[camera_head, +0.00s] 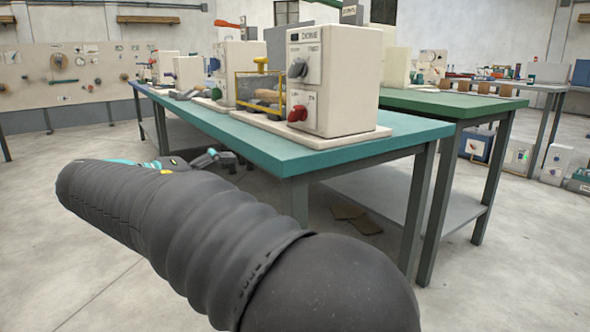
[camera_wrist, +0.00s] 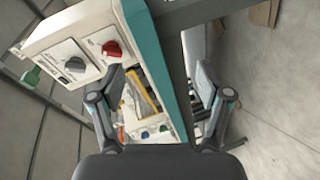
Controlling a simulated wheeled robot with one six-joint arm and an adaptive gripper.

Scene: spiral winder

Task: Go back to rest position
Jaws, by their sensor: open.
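My gripper (camera_wrist: 158,105) is open and empty in the wrist view, its two fingers spread wide apart. The machine box (camera_wrist: 85,50) with a grey knob and a red knob and the teal table edge (camera_wrist: 150,60) show beyond and between the fingers. In the head view my arm stretches from the lower right to the left, in front of the table. My gripper (camera_head: 212,157) shows only partly there, beyond the arm and near the table's front side. It appears apart from the table.
The white machine (camera_head: 335,80) stands on the teal table (camera_head: 290,157), with a yellow-framed unit (camera_head: 258,90) beside it. A green table (camera_head: 450,103) adjoins on the right. Grey floor (camera_head: 75,220) is clear at the left. Cardboard pieces (camera_head: 355,218) lie under the table.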

